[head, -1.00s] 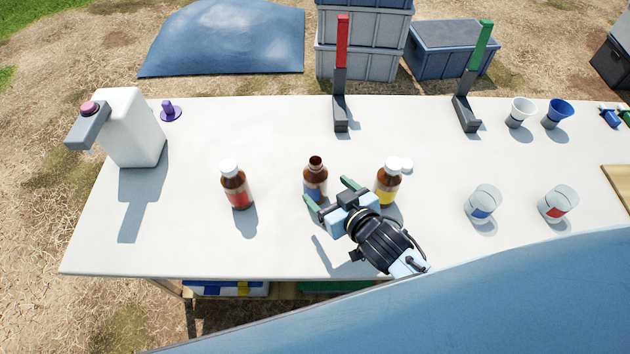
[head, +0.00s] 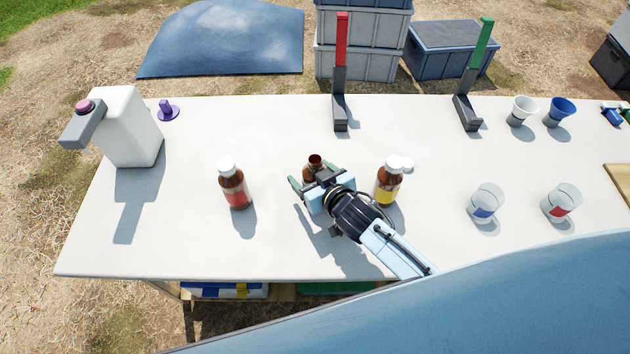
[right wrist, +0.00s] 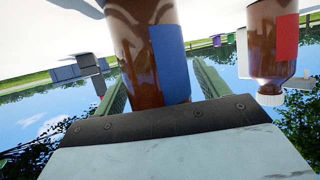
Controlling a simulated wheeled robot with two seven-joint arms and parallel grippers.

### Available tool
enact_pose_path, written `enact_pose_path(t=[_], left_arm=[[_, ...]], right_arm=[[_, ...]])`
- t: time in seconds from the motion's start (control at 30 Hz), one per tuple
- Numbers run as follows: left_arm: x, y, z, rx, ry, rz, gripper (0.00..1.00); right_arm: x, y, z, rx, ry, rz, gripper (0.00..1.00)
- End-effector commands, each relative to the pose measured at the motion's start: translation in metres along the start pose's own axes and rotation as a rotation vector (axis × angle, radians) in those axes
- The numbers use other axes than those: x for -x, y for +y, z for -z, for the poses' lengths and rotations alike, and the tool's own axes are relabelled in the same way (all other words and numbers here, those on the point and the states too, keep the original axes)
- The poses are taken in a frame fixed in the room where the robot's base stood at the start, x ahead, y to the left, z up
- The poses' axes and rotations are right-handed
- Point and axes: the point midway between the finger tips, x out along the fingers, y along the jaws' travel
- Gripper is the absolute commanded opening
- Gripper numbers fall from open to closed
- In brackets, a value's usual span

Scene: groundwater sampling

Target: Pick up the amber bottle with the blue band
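The amber bottle with the blue band (head: 315,162) stands uncapped on the white table. In the head view my right gripper hides most of it, and only its open neck and shoulder show. Its blue band shows in the right wrist view (right wrist: 167,55). My right gripper (head: 313,176) is open, with one green finger on each side of this bottle. In the right wrist view (right wrist: 160,90) a gap shows between the bottle and the right-hand finger; I cannot tell whether the other finger touches it. My left gripper is not in view.
A red-banded capped bottle (head: 234,186) stands to the left, and a yellow-banded capped bottle (head: 388,182) stands close to the right of my gripper. A white cap (head: 407,164) lies behind that one. Beakers (head: 486,203) stand further right.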

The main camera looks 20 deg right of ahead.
Motion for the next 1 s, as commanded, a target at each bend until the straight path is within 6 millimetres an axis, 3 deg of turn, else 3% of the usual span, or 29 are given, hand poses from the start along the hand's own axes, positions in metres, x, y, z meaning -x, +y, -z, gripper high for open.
enact_pose_path(t=[0.07, 0.4, 0.67, 1.0], left_arm=[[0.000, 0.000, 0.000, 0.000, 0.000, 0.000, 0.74], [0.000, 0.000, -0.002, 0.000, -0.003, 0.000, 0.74], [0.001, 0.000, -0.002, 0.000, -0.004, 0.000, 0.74], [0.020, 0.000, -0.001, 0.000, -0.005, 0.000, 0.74]], right_arm=[[0.000, 0.000, 0.000, 0.000, 0.000, 0.000, 0.62], [0.000, 0.000, 0.000, 0.001, 0.000, 0.000, 0.19], [0.001, 0.000, 0.005, 0.001, 0.004, 0.000, 0.19], [0.025, 0.000, 0.061, 0.002, 0.008, 0.000, 0.19]])
